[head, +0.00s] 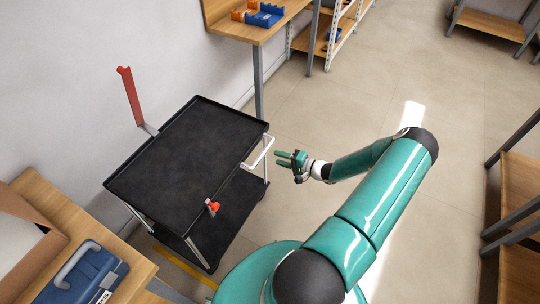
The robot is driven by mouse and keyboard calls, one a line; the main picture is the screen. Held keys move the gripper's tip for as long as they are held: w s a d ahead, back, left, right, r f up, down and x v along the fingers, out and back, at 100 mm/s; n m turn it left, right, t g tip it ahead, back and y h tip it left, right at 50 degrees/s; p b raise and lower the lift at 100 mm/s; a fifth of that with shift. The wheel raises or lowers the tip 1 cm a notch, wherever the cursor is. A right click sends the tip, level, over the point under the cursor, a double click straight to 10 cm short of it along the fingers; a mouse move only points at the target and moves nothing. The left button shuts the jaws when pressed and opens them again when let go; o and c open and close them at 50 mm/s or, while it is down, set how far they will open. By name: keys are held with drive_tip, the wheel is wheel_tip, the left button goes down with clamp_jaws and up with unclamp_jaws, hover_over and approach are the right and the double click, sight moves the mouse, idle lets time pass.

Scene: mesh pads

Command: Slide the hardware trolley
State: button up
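The hardware trolley (185,160) is a two-shelf cart with black trays and metal legs. It stands left of centre, near the wall. A pale handle (260,152) sticks out from its right side. A red-orange knob (212,207) sits on its near right edge, and an upright red lever (130,95) rises at its far left side. My gripper (281,160) is just right of the pale handle, with its fingers pointing left toward it. The fingers look apart with nothing between them. I cannot tell whether they touch the handle.
A wooden bench (262,33) with orange and blue bins stands behind the trolley. A wooden table (125,290) with a blue case (82,275) is at the near left. Shelving (520,190) lines the right. The floor (440,130) between is clear.

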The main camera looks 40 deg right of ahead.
drive_tip(key=v, duration=0.5)
drive_tip(key=shift+s, duration=0.15)
drive_tip(key=w+a+r+n+g, duration=0.2)
drive_tip(key=a+r+n+g, duration=0.35)
drive_tip(key=a+r, duration=0.65)
drive_tip(key=w+a+r+n+g, duration=0.2)
drive_tip(key=a+r+n+g, duration=0.45)
drive_tip(key=r, duration=0.85)
drive_tip(key=s+a+r+n+t+h, duration=0.1)
drive_tip(key=s+a+r+h, duration=0.1)
drive_tip(key=s+a+r, duration=0.5)
drive_tip(key=s+a+r+n+t+h, duration=0.1)
drive_tip(key=s+a+r+t+h, duration=0.1)
drive_tip(key=s+a+r, duration=0.5)
drive_tip(key=a+r+h, duration=0.1)
drive_tip(key=a+r, duration=0.2)
drive_tip(key=r, duration=0.1)
drive_tip(key=shift+a+r, duration=0.25)
